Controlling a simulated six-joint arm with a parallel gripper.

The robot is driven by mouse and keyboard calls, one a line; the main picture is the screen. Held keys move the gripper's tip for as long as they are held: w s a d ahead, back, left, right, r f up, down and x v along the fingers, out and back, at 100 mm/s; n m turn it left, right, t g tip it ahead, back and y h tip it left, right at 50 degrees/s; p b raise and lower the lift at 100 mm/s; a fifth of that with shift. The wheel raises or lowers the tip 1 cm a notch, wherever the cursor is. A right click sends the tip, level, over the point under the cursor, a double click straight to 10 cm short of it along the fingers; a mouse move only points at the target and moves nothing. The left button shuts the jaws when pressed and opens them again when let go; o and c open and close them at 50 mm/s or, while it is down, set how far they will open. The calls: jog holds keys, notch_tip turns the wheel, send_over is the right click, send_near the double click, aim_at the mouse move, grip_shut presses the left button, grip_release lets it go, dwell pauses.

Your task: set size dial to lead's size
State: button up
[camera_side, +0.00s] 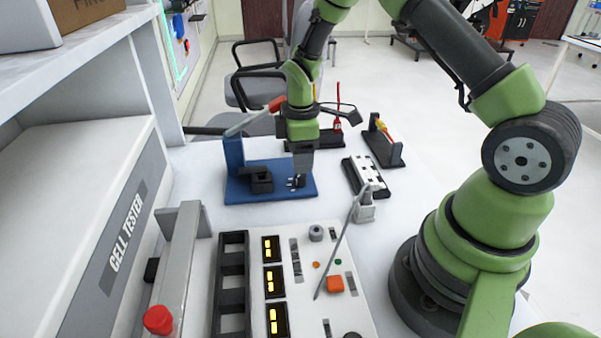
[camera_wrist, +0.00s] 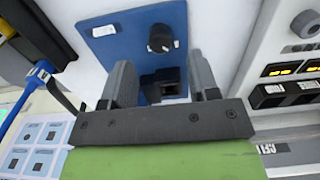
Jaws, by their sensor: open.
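The blue press (camera_side: 240,192) stands on the white bench, with a black die block and a raised lever with a red end. A small black dial (camera_side: 298,182) with white marks sits on its base, partly hidden by my gripper in the side view. In the wrist view the round black dial (camera_wrist: 160,38) shows on the blue plate, just beyond my fingertips. My gripper (camera_side: 302,172) points down over the dial. The wrist view shows its fingers (camera_wrist: 162,72) apart, with the black die block behind the gap. The dial's setting is too small to read. I cannot tell which item is the lead.
Black racks behind hold a red-handled item (camera_side: 338,126) and a yellow-handled item (camera_side: 383,128). A white strip block (camera_side: 364,172) and a grey rod in a holder (camera_side: 366,211) stand to the right. A panel with lit displays (camera_side: 273,283) and an orange button is in front.

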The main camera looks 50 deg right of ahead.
aim_at(301, 179)
notch_tip(301, 179, down, 5)
dwell(0.3)
jog(key=c, duration=0.9)
